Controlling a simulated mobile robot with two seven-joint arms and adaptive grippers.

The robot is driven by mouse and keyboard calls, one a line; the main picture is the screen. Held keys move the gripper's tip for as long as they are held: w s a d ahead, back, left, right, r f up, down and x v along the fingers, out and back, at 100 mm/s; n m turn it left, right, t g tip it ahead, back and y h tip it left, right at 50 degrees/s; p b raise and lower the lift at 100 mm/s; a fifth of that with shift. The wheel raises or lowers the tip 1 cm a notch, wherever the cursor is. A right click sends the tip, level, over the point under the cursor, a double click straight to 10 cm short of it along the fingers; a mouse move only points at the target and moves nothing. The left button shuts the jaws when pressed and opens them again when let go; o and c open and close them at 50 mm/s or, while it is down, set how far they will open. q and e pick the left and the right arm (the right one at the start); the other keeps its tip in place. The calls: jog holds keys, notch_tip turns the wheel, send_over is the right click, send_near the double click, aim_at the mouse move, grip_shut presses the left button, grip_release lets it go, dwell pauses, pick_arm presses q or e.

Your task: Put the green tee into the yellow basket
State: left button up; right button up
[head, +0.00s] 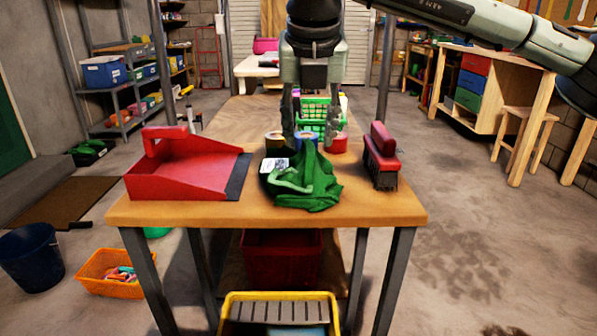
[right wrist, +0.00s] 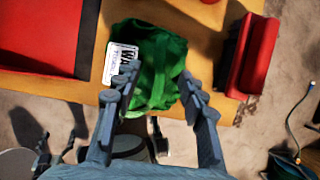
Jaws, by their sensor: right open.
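The green tee (head: 308,185) lies crumpled on the wooden table, near its front edge. In the right wrist view the tee (right wrist: 160,65) shows between and beyond my fingertips, with a white printed label on it. My right gripper (head: 311,138) points down above the tee, with its fingers apart and nothing held. The open fingers also show in the right wrist view (right wrist: 159,76). The yellow basket (head: 228,306) stands low in front of the table, cut off by the bottom of the head view. Something grey and slatted and something blue show within its rim. My left gripper is not in view.
A red dustpan (head: 180,174) lies left of the tee and a red brush (head: 381,160) stands right of it. Behind are a green basket (head: 313,112) and several rolls or cans. An orange basket (head: 105,288) and a dark bucket (head: 31,258) are on the floor at left.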

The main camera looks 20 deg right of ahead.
aim_at(300, 165)
jog(key=shift+x, duration=1.3)
grip_shut()
